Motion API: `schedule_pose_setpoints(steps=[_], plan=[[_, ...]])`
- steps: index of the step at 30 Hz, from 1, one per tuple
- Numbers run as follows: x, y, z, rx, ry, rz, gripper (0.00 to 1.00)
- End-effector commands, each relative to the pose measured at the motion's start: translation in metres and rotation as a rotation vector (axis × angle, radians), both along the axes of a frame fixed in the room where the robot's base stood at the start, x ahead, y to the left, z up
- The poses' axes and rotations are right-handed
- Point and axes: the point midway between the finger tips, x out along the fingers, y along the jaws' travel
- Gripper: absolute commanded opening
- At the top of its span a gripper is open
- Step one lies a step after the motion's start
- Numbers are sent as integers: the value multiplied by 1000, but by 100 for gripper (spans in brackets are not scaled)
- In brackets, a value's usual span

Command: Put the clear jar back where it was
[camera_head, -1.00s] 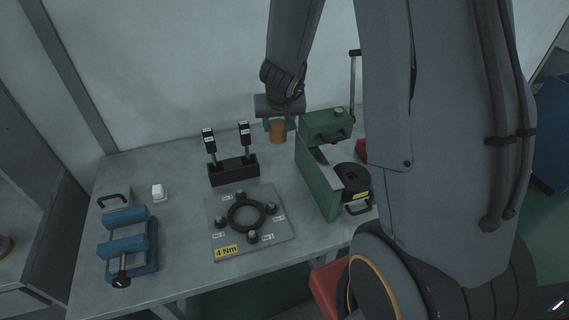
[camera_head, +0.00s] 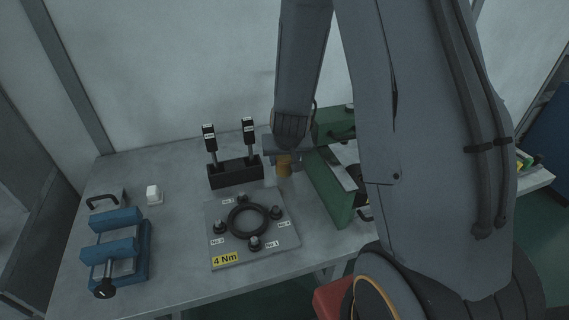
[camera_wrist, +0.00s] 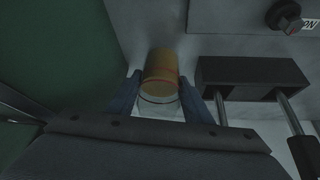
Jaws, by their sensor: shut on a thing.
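The clear jar (camera_head: 284,168), with amber contents, is between the black rack and the green press in the head view. In the wrist view the jar (camera_wrist: 160,70) has a yellow-amber body and a clear rim at the end near me. My gripper (camera_wrist: 161,98) is shut on it, one blue-grey finger on each side. In the head view my gripper (camera_head: 280,160) and arm partly cover the jar. I cannot tell whether the jar touches the table.
The black rack (camera_head: 236,173) with two torque drivers stands close left of the jar. The green press (camera_head: 328,185) is close on the right. In front lies a grey plate (camera_head: 284,238) with a black ring and several bolts. A blue vise (camera_head: 112,248) and white block (camera_head: 154,195) are left.

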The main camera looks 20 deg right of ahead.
Motion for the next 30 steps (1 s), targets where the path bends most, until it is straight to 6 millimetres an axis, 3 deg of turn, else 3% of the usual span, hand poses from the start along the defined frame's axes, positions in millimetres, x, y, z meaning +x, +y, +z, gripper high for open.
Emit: schedule_pose_setpoints(steps=[3, 16, 17, 20, 30], plan=[[0, 0, -11, 0, 1, 0, 16], [1, 0, -17, 1, -1, 0, 16], [0, 0, -16, 1, -1, 0, 49], [0, 0, -16, 1, -1, 0, 64], [0, 0, -13, 1, -1, 0, 64]])
